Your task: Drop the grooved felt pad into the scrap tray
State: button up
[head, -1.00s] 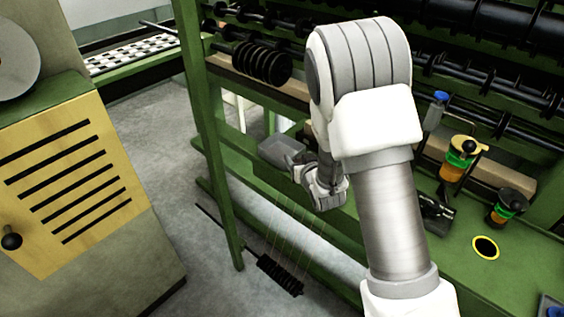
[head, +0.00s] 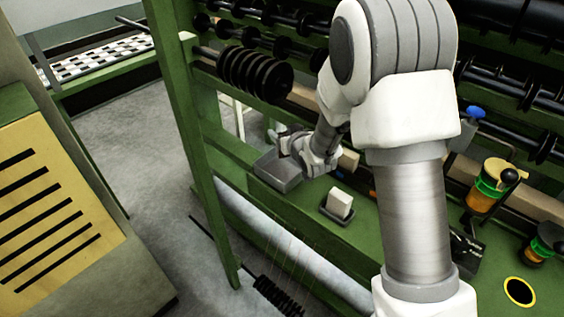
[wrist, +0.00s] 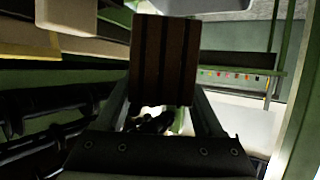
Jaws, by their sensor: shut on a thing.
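My gripper (head: 284,141) is above the far part of the grey scrap tray (head: 284,182) in the head view, and my wrist hides part of the tray. In the wrist view, my gripper (wrist: 163,98) is shut on the grooved felt pad (wrist: 163,60), a brown square block with dark grooves running along it. The pad cannot be made out clearly in the head view. The tray's inside is mostly hidden, so I cannot tell whether anything lies in it.
A white block (head: 340,202) stands on a small dark holder right of the tray. Black spool discs (head: 255,75) hang on a rod behind. Orange-green jars (head: 485,190) stand at the right. A green upright post (head: 190,140) rises left of the tray.

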jog(key=shift+w+f+b, duration=0.15)
jog(key=shift+f+b, duration=1.15)
jog(key=shift+f, duration=1.75)
jog(key=o, duration=1.4)
jog(key=shift+c, duration=0.2)
jog(key=shift+r, duration=0.1)
